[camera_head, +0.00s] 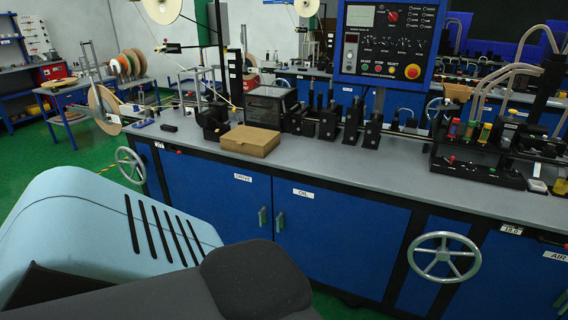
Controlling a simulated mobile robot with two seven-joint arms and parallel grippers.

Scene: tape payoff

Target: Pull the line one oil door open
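The oil door (335,235) is a blue cabinet panel under the workbench, in the middle of the head view, with a white "OIL" label (303,193) near its top. Its small upright handle (280,222) is at its left edge. The door looks shut, flush with the cabinet front. The drive door (215,200) is beside it on the left, also shut, with its own handle (262,217) close to the oil door's handle. Neither of my grippers shows in this view.
The grey workbench top (350,170) carries a cardboard box (250,140) and machine parts. A grey handwheel (444,257) sticks out right of the oil door, another (130,165) at the left end. Close shapes block the lower left. Green floor (40,150) is open at the left.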

